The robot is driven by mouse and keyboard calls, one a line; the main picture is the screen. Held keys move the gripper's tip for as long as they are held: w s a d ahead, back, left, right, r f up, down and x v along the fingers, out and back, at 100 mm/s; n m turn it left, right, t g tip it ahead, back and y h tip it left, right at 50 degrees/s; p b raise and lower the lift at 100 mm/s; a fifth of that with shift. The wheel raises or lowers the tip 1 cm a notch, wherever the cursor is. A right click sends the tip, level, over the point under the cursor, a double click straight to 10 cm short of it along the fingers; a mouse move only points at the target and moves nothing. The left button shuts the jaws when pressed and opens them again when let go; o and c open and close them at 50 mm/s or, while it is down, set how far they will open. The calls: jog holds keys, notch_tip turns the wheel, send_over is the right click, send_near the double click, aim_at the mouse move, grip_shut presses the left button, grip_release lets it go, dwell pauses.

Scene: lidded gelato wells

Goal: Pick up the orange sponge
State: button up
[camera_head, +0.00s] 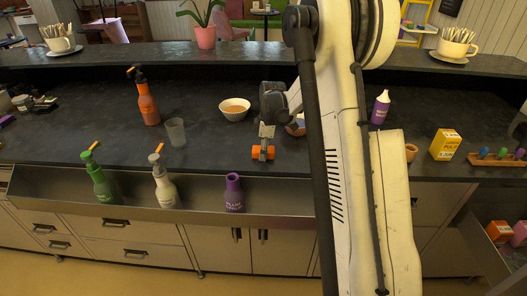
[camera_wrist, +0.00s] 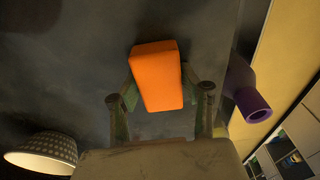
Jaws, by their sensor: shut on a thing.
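The orange sponge (camera_head: 263,153) is at the front part of the dark counter in the head view. In the wrist view the orange sponge (camera_wrist: 157,76) is a block between the two fingers. My gripper (camera_head: 264,145) points down at the sponge, and its fingers (camera_wrist: 158,92) are shut on the sponge's two sides. Whether the sponge touches the counter is hard to tell. My white arm hides part of the counter to the right of the gripper.
A white bowl (camera_head: 234,109) stands behind and left of the gripper. A purple bottle (camera_head: 233,193) stands in the front trough, close by in the wrist view (camera_wrist: 247,92). A clear glass (camera_head: 176,132) and an orange bottle (camera_head: 146,101) are to the left. A yellow box (camera_head: 445,145) is at the right.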

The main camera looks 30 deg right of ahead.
jog(key=shift+r, duration=0.15)
jog(key=shift+r+p, duration=0.2)
jog(key=shift+p, duration=0.15)
jog(key=r, duration=0.2)
jog(key=a+r+b, duration=0.1)
jog(key=r, duration=0.1)
jog(key=shift+s+r, duration=0.1)
jog(key=shift+r, duration=0.05)
jog(key=s+a+r+b, duration=0.1)
jog(key=a+r, duration=0.5)
jog(key=a, duration=0.4)
jog(key=shift+s+a+r+b, duration=0.2)
jog(key=shift+s+a+b, duration=0.1)
jog(key=shift+s, duration=0.1)
jog(key=shift+o, duration=0.6)
jog(key=shift+d, duration=0.1)
jog(key=shift+c, duration=1.2)
